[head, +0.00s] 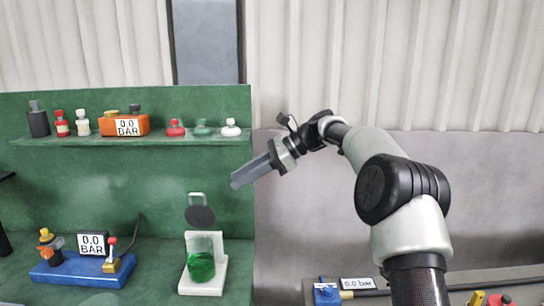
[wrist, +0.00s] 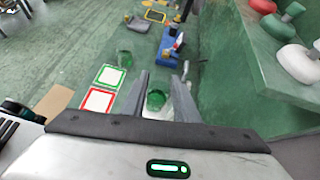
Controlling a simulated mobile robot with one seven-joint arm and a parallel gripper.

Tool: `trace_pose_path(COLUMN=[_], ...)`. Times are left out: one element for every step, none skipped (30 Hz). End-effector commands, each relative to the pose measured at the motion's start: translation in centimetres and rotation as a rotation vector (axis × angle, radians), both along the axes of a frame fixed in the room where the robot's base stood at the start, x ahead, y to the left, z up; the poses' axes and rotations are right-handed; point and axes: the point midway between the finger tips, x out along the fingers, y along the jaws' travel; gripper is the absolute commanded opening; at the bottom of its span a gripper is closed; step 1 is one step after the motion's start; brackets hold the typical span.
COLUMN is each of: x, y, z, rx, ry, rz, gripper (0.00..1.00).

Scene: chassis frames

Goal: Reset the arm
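My arm reaches in from the right in the head view, bent at the elbow. My gripper (head: 238,182) points left and slightly down, near the right end of the green bench unit. It is above and to the right of the white stand with the beaker of green liquid (head: 201,266). In the wrist view my gripper (wrist: 161,76) has its two fingers apart, with nothing held between them. A green round thing (wrist: 157,99) shows beyond the gap, apart from the fingers.
A green shelf (head: 180,140) holds an orange 0.0 BAR gauge box (head: 112,125) and several small bottles. A blue-based gauge device (head: 82,272) stands on the bench. Red-framed (wrist: 97,101) and green-framed (wrist: 110,77) squares show in the wrist view.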

Motion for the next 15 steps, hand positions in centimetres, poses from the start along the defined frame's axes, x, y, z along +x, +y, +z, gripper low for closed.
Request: trace_pose_path(x=[-1.5,-2.3,-3.4,-4.2,-5.0,-6.2,-7.1,-8.0,-9.2,-10.1,-11.0,-12.4,-13.3,-14.3,-15.7], y=[0.1,0.0,-0.2,-0.5,-0.8,-1.2,-1.6,-2.0,-2.6,-3.2,-3.8,-4.6,-5.3,-5.9,-6.8], z=[1.2,1.5,1.9,2.3,2.5,2.9,3.1,3.4,3.6,3.9,4.1,4.3,4.4,4.5,4.7], rx=[-0.062,-0.096,-0.143,-0.178,-0.213,-0.259,-0.294,-0.327,-0.373,-0.407,-0.441,-0.485,-0.519,-0.550,-0.594], ry=[-0.068,-0.108,-0.161,-0.200,-0.238,-0.291,-0.327,-0.363,-0.413,-0.448,-0.483,-0.528,-0.562,-0.594,-0.636], rz=[0.031,0.050,0.075,0.095,0.114,0.144,0.165,0.188,0.218,0.241,0.263,0.297,0.322,0.348,0.382], gripper=[0.27,0.27,0.27,0.27,0.27,0.27,0.27,0.27,0.27,0.27,0.27,0.27,0.27,0.27,0.27])
